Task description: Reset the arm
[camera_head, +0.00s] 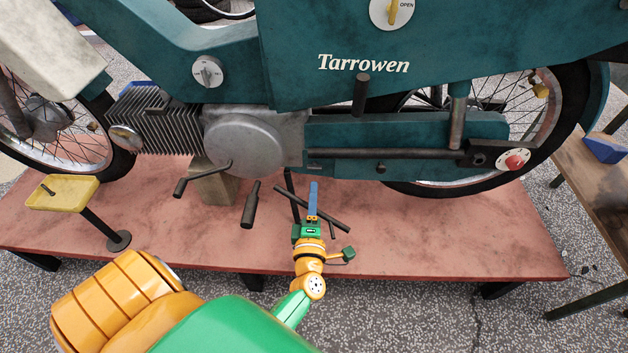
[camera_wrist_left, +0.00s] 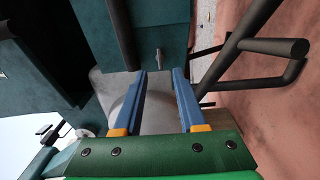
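My left gripper (camera_head: 313,187) is in front of the teal motorbike (camera_head: 410,97), low down near its pedal and stand bars, above the red platform. In the left wrist view, the two blue fingers of my left gripper (camera_wrist_left: 160,76) are apart with nothing held between them. The grey round engine cover (camera_head: 243,146) is up and left of the gripper; a grey surface shows behind the fingers in the wrist view. Dark bars (camera_wrist_left: 245,50) pass close on the right there. Whether the fingers touch any bar cannot be told. My right gripper is out of view.
The red platform (camera_head: 450,235) lies under the bike. A crank pedal (camera_head: 205,178) sticks out left of the gripper. A yellow tray on a post (camera_head: 62,192) stands at left. A wooden bench (camera_head: 590,185) with a blue object is at right. Speckled floor lies in front.

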